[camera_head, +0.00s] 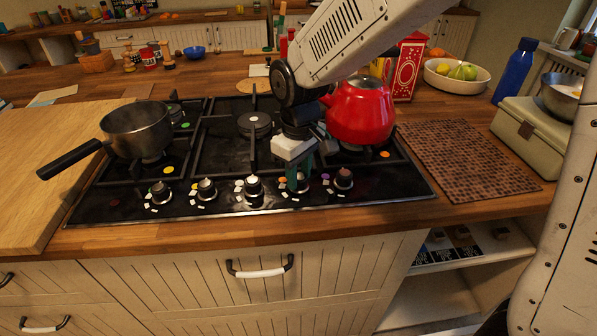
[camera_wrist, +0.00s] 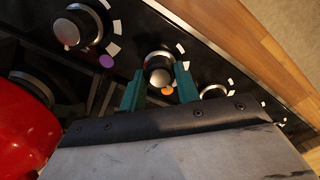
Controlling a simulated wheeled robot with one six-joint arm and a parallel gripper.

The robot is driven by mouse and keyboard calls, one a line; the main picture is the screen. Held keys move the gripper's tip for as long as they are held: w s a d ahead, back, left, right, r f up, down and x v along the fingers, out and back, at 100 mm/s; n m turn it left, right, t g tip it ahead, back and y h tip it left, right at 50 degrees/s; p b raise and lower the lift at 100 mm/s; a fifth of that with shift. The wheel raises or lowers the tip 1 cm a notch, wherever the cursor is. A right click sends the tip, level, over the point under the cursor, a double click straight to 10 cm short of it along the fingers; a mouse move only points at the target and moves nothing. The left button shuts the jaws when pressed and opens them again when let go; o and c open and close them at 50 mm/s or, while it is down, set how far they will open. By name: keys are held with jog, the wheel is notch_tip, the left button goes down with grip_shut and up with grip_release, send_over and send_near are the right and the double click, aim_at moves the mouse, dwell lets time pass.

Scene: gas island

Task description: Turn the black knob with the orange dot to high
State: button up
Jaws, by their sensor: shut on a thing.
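In the wrist view the black knob (camera_wrist: 158,66) with a silver rim and pale face sits between the two teal fingers of my gripper (camera_wrist: 160,84). An orange dot (camera_wrist: 168,91) lies on the panel beside this knob. The fingers are shut on the knob, one on each side. White scale marks show along the knob's far side; its pointer position is hard to tell. In the head view my gripper (camera_head: 298,182) points down at the front row of knobs, second from the right, and largely hides the knob it holds.
A neighbouring knob (camera_head: 343,178) with a purple dot (camera_head: 325,176) is close on the right. Another knob (camera_head: 253,185) is close on the left. A red kettle (camera_head: 361,112) stands just behind my gripper. A saucepan (camera_head: 138,130) sits on the left of the black hob (camera_head: 225,206).

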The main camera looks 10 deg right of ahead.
aim_at(300, 176)
dwell(0.3)
jog(key=o, duration=1)
notch_tip(300, 176, up, 8)
jog(key=shift+f, duration=0.1)
jog(key=s+d+r+m, duration=0.1)
jog(key=s+d+m, duration=0.2)
jog(key=s+d, duration=0.3)
jog(key=s+d+r+m+t, duration=0.1)
jog(key=s+d+r+m, duration=0.1)
jog(key=s+d, duration=0.5)
jog(key=s+d+r+m, duration=0.1)
jog(key=s+d+m, duration=0.2)
jog(key=s+d, duration=0.4)
jog(key=shift+s+d+r+m, duration=0.15)
jog(key=shift+s+m, duration=0.05)
jog(key=shift+s, duration=0.5)
jog(key=shift+s+d+r+m, duration=0.1)
jog(key=shift+s+m, duration=0.1)
jog(key=shift+s, duration=0.45)
